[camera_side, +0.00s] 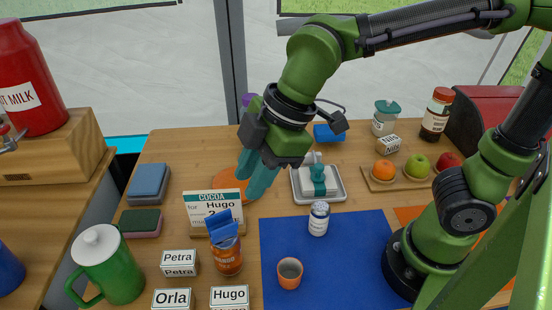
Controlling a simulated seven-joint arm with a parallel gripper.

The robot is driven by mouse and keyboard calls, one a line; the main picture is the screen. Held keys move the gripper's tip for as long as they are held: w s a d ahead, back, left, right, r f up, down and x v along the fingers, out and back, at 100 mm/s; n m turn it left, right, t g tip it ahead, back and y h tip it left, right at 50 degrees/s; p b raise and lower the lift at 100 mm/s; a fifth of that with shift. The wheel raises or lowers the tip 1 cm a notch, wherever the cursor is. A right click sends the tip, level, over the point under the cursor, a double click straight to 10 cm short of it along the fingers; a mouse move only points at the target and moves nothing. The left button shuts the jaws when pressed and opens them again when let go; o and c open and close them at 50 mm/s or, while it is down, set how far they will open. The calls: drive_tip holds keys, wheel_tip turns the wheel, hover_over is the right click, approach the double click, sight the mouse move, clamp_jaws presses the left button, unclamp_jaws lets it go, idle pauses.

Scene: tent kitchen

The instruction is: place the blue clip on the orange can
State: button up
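The orange can (228,259) stands upright at the front, left of the blue mat. A blue piece with white edges, which looks like the blue clip (222,227), sits tilted on top of the can. I cannot tell how firmly it rests there. My gripper (246,185) hangs above the table, behind and above the can and apart from the clip. Its two teal fingers point down, look slightly apart and hold nothing that I can see.
A cocoa box (210,207) stands right behind the can, with an orange disc (232,184) behind it. Name cards, such as Petra (179,263), and a green jug (115,267) are left. An orange cup (290,273) and a white jar (319,218) stand on the blue mat (345,262).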

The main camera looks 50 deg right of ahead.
drive_tip(key=s+d+m+t+h, duration=0.1)
drive_tip(key=s+d+m+t, duration=0.2)
drive_tip(key=d+m, duration=1.5)
drive_tip(key=shift+r+t, duration=0.25)
drive_tip(key=shift+t, duration=0.15)
